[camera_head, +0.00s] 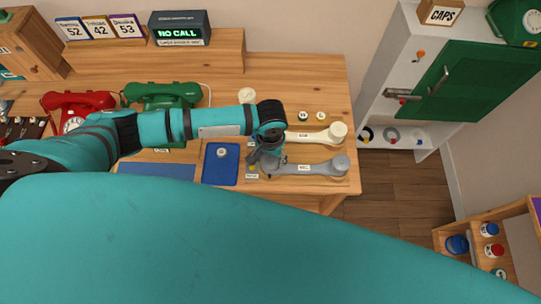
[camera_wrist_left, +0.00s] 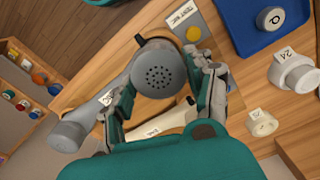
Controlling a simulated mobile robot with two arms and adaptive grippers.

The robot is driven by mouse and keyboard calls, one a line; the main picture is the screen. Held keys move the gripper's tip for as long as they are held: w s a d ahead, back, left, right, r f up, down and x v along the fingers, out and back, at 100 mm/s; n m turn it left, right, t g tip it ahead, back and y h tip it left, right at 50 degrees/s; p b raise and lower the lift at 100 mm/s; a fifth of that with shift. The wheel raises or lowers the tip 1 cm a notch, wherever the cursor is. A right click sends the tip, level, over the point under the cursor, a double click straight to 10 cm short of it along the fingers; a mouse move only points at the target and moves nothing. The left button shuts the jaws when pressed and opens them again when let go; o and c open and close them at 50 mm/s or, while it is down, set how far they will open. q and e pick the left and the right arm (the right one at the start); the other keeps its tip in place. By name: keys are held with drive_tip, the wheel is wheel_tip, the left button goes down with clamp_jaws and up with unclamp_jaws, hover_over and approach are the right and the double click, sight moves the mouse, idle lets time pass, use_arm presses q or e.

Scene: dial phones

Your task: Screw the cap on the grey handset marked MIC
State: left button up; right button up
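The grey handset (camera_head: 315,169) lies on the right end of the wooden desk. In the left wrist view its body (camera_wrist_left: 97,108) runs to the lower left, its label partly hidden. A grey perforated cap (camera_wrist_left: 158,68) sits at its near end, facing the camera. I cannot tell how far it is threaded. My left gripper (camera_head: 266,160) is over this end; in the left wrist view its fingers (camera_wrist_left: 160,80) close on the cap's rim from both sides. In the head view the gripper hides the cap. My right gripper is out of view.
A cream handset (camera_head: 322,136) lies just behind the grey one. A blue tray (camera_head: 221,178) with a round white piece is left of the gripper. A yellow button (camera_wrist_left: 193,33) is beside the cap. Red (camera_head: 72,103) and green (camera_head: 160,94) phones stand farther left.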

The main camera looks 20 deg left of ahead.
use_arm(q)
drive_tip(key=o, duration=0.4)
wheel_tip(320, 180, up, 12)
idle(0.5)
